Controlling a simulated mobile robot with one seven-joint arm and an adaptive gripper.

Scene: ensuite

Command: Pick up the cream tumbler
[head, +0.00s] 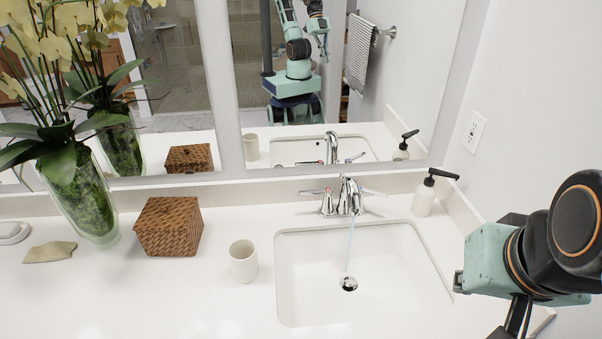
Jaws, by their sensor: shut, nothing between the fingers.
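The cream tumbler (243,263) stands upright on the white counter, just left of the sink. It is apart from the things around it. My gripper (515,322) is at the lower right edge of the picture, far to the right of the tumbler and beyond the sink. Its dark fingers show only in part and are cut off by the lower edge. It is shut and empty.
The sink (300,300) lies between my gripper and the tumbler, with a running faucet (349,196) behind it. The counter before the tumbler is clear.

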